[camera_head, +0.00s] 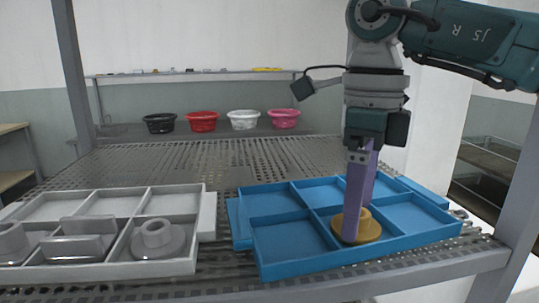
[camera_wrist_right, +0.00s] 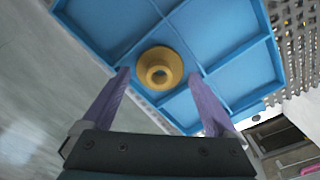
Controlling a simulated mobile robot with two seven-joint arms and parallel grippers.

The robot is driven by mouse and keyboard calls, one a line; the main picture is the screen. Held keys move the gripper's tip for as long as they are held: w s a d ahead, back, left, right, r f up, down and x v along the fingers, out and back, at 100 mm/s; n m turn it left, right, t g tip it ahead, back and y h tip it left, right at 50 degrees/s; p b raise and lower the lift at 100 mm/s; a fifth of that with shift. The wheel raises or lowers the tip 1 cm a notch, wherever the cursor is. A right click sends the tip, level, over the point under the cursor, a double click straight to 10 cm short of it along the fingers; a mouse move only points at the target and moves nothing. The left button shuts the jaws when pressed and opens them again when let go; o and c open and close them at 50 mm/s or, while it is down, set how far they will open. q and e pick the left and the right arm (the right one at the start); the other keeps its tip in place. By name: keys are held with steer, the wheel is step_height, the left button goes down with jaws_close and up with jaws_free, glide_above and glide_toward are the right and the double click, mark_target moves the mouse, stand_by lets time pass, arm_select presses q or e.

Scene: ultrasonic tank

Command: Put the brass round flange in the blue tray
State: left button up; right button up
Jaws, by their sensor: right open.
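The brass round flange (camera_head: 369,229) sits in the front middle compartment of the blue tray (camera_head: 362,252). One finger covers part of the flange in the head view. In the right wrist view the fingertips (camera_wrist_right: 159,75) stand on either side of the flange, with gaps visible. My left gripper is not in view.
A grey tray (camera_head: 207,216) at left holds several grey metal parts, including a flanged one (camera_head: 158,239). Both trays rest on a perforated metal shelf (camera_head: 240,160). Black, red, white and pink bowls stand at the back. Upright posts flank the shelf.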

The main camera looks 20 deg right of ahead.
step_height(320, 180, up, 11)
stand_by(0.8)
